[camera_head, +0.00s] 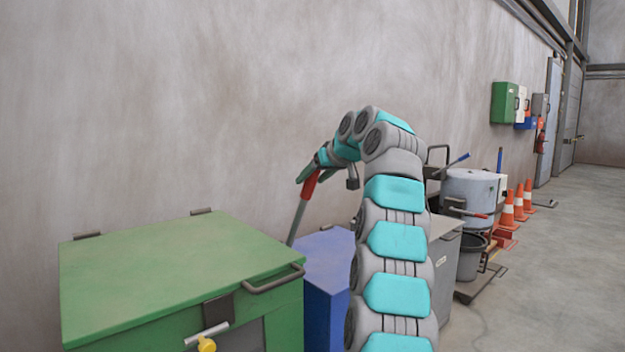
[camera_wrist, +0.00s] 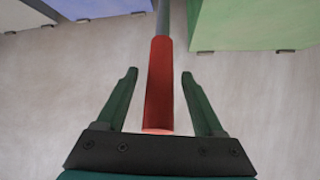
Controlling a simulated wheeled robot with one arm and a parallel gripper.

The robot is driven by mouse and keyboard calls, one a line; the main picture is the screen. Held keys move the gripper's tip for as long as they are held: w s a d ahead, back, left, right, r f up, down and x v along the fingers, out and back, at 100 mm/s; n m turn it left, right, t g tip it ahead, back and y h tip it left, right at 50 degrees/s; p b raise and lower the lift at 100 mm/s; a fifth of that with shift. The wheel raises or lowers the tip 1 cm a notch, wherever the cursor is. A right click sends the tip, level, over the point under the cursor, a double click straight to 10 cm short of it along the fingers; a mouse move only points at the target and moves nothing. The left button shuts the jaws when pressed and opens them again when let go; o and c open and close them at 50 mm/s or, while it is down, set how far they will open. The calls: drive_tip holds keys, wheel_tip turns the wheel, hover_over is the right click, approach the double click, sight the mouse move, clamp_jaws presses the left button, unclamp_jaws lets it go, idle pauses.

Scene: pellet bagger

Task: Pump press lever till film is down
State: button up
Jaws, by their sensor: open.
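The press lever is a grey bar with a red grip (camera_head: 309,186), leaning up and to the right beside the wall, behind the blue box. In the wrist view the red grip (camera_wrist: 159,85) lies between the two dark green fingers of my gripper (camera_wrist: 158,75), with a gap on each side. My gripper (camera_head: 307,173) is open around the end of the grip and does not appear to close on it. The film is not identifiable in either view.
A green lidded box (camera_head: 180,265) with a handle and yellow-tagged latch stands at the left front. A blue box (camera_head: 325,262) stands beside it. A grey cabinet (camera_head: 445,265), a bucket (camera_head: 470,258), a drum and orange cones (camera_head: 507,212) line the wall. The right floor is clear.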

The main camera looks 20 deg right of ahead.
drive_tip(key=v, duration=0.7)
drive_tip(key=shift+s+d, duration=0.1)
